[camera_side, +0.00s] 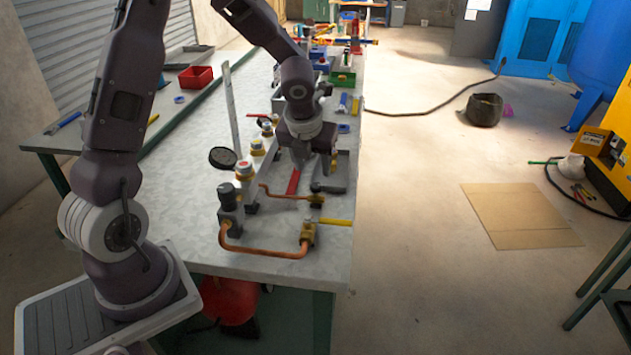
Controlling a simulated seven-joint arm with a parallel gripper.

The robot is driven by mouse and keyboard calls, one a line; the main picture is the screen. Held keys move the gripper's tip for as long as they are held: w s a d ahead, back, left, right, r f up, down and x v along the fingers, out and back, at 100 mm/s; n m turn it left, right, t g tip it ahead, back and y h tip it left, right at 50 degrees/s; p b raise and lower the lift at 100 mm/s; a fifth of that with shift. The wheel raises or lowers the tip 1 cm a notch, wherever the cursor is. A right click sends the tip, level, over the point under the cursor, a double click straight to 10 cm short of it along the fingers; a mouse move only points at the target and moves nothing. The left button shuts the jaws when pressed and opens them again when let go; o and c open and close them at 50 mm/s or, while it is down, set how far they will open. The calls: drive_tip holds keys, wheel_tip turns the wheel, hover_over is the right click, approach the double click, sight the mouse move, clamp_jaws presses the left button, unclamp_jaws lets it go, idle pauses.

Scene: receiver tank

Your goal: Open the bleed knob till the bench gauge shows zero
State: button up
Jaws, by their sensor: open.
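The bench gauge (222,158) is a round, black-rimmed dial left of the copper pipework; its needle is too small to read. A black knob (227,195) stands on a grey block at the pipework's front left. Another small black knob (315,187) sits by a brass fitting further right. I cannot tell which is the bleed knob. My gripper (312,166) is open and points down above the bench, behind the pipework and right of the gauge. It appears apart from the front-left knob. Its fingertips and what lies between them are hard to make out.
A copper pipe (262,251) loops along the bench's front, with a yellow-handled valve (336,222) at its right. A red-handled part (293,182) lies near my gripper.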

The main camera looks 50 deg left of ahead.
sight(316, 185)
drive_tip(key=x, duration=0.7)
drive_tip(key=shift+f, duration=0.25)
clamp_jaws()
